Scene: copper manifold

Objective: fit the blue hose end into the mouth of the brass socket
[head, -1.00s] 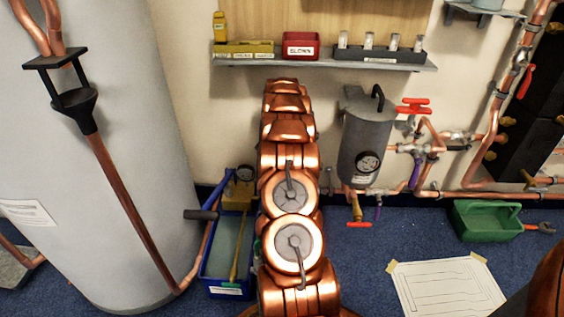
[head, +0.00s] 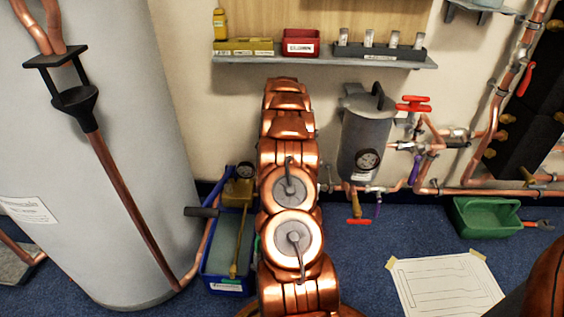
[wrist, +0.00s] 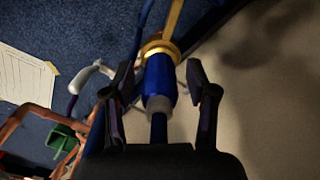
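In the wrist view, the blue hose end (wrist: 158,78) lies between the two fingers of my gripper (wrist: 160,70), in line with the palm. Its dark blue hose (wrist: 159,128) runs back toward the palm. A gap shows on each side, so the fingers stand open around it without visible contact. The brass socket (wrist: 160,47) is a gold ring at the far end of the hose end. The two meet in the picture, but I cannot tell how deep the hose end sits. In the head view my arm hides the gripper, hose end and socket.
A grey tank (head: 366,140) with red-handled valves (head: 413,104) stands right of my arm. A large pale cylinder (head: 110,200) and a blue crate (head: 228,285) are at left. A shelf (head: 325,62) hangs above. A green tray (head: 487,217) and a paper sheet (head: 447,285) lie on the floor.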

